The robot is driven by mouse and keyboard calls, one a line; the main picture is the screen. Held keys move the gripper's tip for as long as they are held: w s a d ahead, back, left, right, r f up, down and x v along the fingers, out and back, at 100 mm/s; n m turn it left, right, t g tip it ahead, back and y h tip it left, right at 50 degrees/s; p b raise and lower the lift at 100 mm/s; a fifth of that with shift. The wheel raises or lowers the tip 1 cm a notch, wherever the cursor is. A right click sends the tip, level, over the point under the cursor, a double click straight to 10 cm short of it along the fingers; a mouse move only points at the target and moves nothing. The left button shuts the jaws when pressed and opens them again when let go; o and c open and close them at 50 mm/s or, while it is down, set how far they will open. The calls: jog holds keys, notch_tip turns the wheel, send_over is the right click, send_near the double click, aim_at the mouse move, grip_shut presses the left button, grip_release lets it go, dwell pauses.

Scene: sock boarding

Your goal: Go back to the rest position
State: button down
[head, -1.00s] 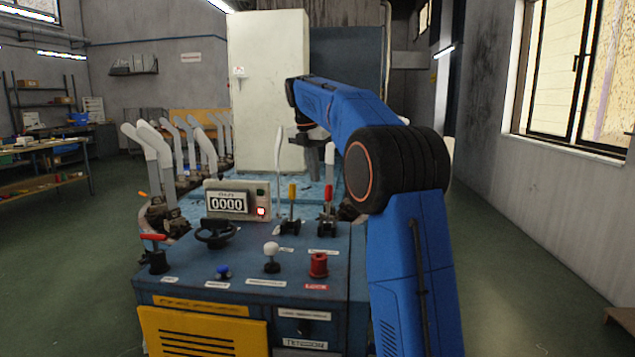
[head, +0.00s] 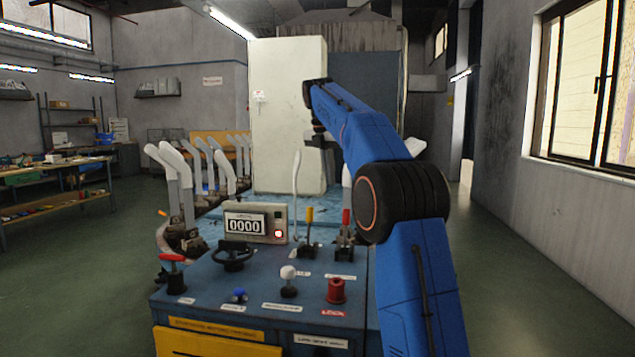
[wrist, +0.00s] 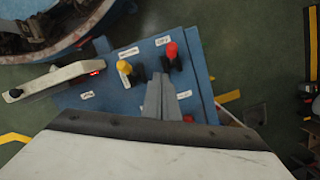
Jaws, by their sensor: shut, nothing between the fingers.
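My gripper (wrist: 160,98) is shut and empty. In the wrist view its closed fingers point over the blue control panel (wrist: 130,90), beside the yellow-tipped lever (wrist: 124,67) and the red-tipped lever (wrist: 171,51). Whether there is height between the fingers and the panel is hard to tell in that view. In the head view my gripper (head: 320,141) hangs from the raised blue arm in front of the pale cabinet, above the panel, and is small and dark. Part of it is hard to make out there.
The blue machine console (head: 225,290) carries a counter box (head: 255,222) reading 0000, a black handwheel (head: 233,257), a white knob (head: 288,272) and a red knob (head: 336,290). Several white sock forms (head: 172,158) stand at left. A tall pale cabinet (head: 288,100) stands behind. Open floor lies at right.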

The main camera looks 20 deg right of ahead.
jog(key=s+a+f+m+t, duration=0.1)
jog(key=s+a+f+m, duration=0.2)
jog(key=s, duration=0.5)
jog(key=s+a+f+m+y, duration=0.1)
jog(key=s+a+f+m, duration=0.15)
jog(key=s+m, duration=0.35)
jog(key=s+a+f+m+t, duration=0.15)
jog(key=s+a, duration=0.25)
jog(key=s, duration=0.5)
jog(key=s+a+f+m, duration=0.2)
jog(key=s+f+m, duration=0.4)
jog(key=s+f, duration=0.6)
jog(key=s+a+f+m+t+y, duration=0.1)
jog(key=s+a+f+m, duration=0.2)
jog(key=s+f+m, duration=0.4)
jog(key=s+f, duration=0.5)
jog(key=s, duration=0.1)
jog(key=shift+s+a+f, duration=0.15)
jog(key=shift+a+f, duration=0.05)
jog(key=shift+f, duration=0.1)
